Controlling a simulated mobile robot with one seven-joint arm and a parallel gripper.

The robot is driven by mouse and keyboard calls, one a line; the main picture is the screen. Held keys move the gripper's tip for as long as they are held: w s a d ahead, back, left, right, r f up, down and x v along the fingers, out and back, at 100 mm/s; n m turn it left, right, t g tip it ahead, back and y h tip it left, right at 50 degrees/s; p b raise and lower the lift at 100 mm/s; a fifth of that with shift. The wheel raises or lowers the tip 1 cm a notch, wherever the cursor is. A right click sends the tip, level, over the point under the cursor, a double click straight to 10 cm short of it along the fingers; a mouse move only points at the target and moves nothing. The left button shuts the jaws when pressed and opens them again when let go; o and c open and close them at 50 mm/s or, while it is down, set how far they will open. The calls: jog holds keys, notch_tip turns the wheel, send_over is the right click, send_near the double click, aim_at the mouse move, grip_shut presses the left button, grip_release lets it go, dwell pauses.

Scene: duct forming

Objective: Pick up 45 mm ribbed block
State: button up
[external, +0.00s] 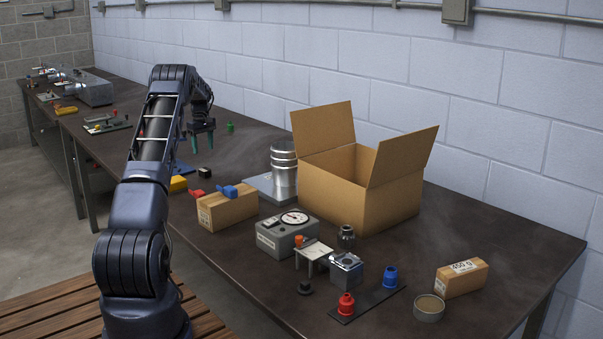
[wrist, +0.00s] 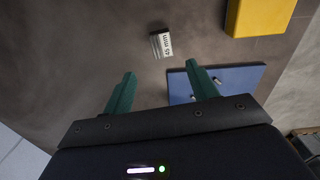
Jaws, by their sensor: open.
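My gripper (external: 203,149) has green fingers, hangs above the table near the block and points down.
A blue plate (wrist: 238,76) with small metal pegs lies close to the block. A yellow block (wrist: 260,14) is nearby. In the external view a cardboard box with blue and red pieces (external: 228,209), metal canisters (external: 284,176) and a large open carton (external: 375,200) stand to the right.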

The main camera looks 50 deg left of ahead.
send_over(205, 170)
jog(key=f, duration=0.3)
jog(key=a+f, duration=0.1)
jog(key=f, duration=0.1)
jog(key=shift+w, duration=0.2)
jog(key=shift+s+d+f, duration=0.1)
jog(key=shift+f, duration=1.2)
jog(key=shift+s+d+f, duration=0.1)
jog(key=shift+f, duration=1.2)
jog(key=shift+c, duration=0.5)
jog(key=c, duration=1.1)
jog(key=shift+r, duration=0.1)
